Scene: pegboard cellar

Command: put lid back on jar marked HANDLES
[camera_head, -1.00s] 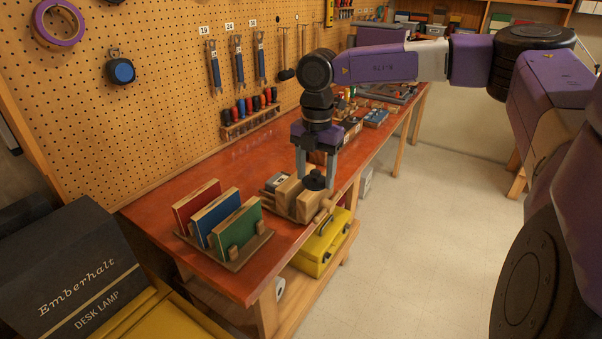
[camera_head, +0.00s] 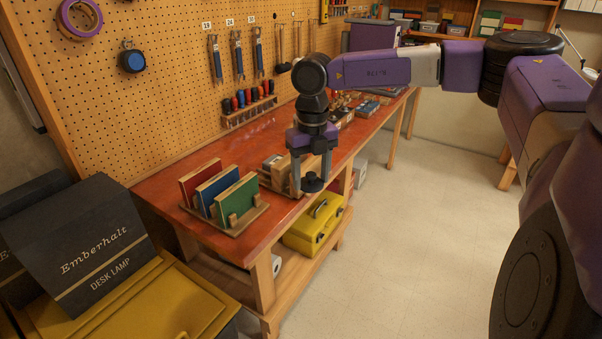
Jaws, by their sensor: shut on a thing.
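My gripper (camera_head: 312,177) is shut on a small dark round lid (camera_head: 312,184), held between its two grey fingers. The lid hangs level in front of the wooden block holder, near the bench's front edge. I cannot make out a jar marked HANDLES in this view; the small items farther along the bench are too small to read, and my gripper and arm hide part of the bench.
A red-topped workbench (camera_head: 165,187) runs along the pegboard. On it stand a rack with red, blue and green (camera_head: 236,201) panels and a wooden block holder (camera_head: 275,178). A yellow toolbox (camera_head: 312,228) sits on the lower shelf. The floor (camera_head: 410,240) at right is clear.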

